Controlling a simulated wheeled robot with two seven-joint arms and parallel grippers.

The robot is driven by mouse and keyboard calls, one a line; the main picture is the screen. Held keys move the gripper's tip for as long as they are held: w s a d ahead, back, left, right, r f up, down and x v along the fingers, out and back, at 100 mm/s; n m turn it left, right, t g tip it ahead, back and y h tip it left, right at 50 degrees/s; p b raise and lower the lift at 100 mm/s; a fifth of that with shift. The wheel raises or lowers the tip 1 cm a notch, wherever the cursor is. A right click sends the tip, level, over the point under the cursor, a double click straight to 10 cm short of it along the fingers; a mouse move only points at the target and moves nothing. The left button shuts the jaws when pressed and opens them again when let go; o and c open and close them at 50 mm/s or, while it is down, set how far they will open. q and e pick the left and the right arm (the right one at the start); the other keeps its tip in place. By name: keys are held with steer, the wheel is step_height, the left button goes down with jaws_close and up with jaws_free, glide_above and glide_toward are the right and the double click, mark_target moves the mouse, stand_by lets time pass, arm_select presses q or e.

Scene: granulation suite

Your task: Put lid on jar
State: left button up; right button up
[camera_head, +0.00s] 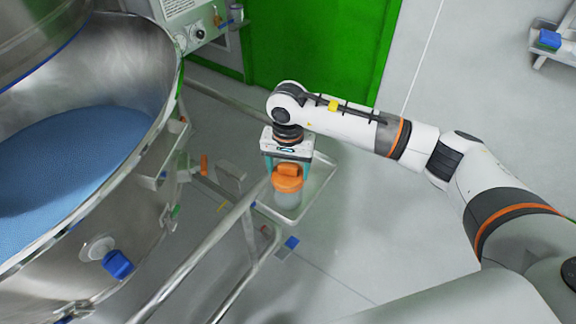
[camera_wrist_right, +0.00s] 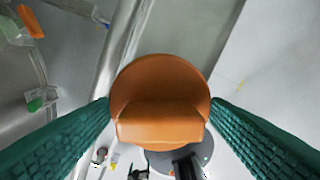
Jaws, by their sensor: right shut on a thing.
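The orange lid (camera_head: 287,183), a round cap with a raised block-shaped grip, is between the teal fingers of my right gripper (camera_head: 287,172). In the right wrist view the lid (camera_wrist_right: 160,85) fills the gap, with a ribbed green finger of my gripper (camera_wrist_right: 160,105) against each side. A pale translucent jar (camera_head: 287,200) shows directly below the lid in the head view. I cannot tell whether the lid is seated on it or just above. In the wrist view the lid hides the jar. My left gripper is not in view.
A metal tray (camera_head: 318,186) lies under the jar and gripper. A metal rail (camera_head: 213,240) runs diagonally close to its left. A large steel vessel (camera_head: 150,75) with blue contents (camera_head: 65,160) stands at left. The floor right of the tray is clear.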

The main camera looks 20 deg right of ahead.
mark_target(288, 166)
steer(key=shift+f, duration=0.1)
steer(key=o, duration=1.1)
steer(key=shift+c, duration=0.2)
step_height(288, 166, up, 12)
steer(key=shift+b, duration=0.45)
